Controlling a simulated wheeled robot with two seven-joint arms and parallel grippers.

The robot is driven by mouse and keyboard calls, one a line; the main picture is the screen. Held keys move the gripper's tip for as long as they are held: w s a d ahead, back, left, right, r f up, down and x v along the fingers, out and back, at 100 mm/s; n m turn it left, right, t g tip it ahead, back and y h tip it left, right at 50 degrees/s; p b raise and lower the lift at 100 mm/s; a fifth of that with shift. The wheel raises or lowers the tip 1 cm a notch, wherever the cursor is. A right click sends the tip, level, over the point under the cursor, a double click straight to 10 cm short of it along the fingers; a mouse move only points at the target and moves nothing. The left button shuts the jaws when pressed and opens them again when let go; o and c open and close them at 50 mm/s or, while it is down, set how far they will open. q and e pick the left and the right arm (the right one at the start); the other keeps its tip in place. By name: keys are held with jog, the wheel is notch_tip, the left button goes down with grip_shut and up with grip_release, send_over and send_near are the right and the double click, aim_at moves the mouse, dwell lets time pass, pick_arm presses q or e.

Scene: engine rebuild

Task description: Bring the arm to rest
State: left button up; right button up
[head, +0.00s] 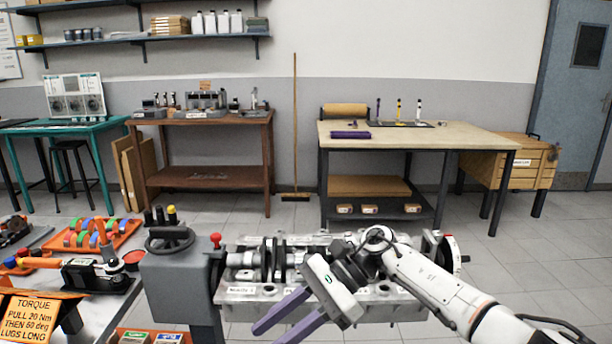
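My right arm comes in from the right, in front of the engine block (238,291). Its white and black gripper (272,335) points down and left over the near side of the block. Its two purple fingers are apart, with nothing visible between them. The wrist hides part of the block's right half. My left gripper is not in view.
The block is on a grey stand with a black handwheel (170,239) and a red knob (215,240). A bench at left holds an orange tray (128,232) of coloured parts and an orange torque sign (32,312). Workbenches stand at the back, with open floor between.

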jog(key=s+a+m+t+y, duration=0.3)
jog(key=a+m+t+y, duration=0.5)
jog(key=m, duration=0.8)
jog(key=d+f+m+t+h, duration=0.55)
jog(key=d+f+m, duration=0.2)
jog(key=m, duration=0.65)
jog(key=d+f+m+t+h, duration=0.5)
jog(key=d+f+m+t, duration=0.3)
jog(key=m, duration=0.6)
jog(key=s+d+f+m+g+h, duration=0.2)
jog(key=s+d+f+m+g, duration=0.2)
jog(key=s, duration=0.6)
jog(key=s+d+f+m+g+h, duration=0.3)
jog(key=s+d+f+m+g, duration=0.1)
jog(key=s+d+f+m, duration=0.5)
jog(key=shift+s+d+f+m+h, duration=0.25)
jog(key=shift+s+d+m+h, duration=0.2)
jog(key=shift+s, duration=0.3)
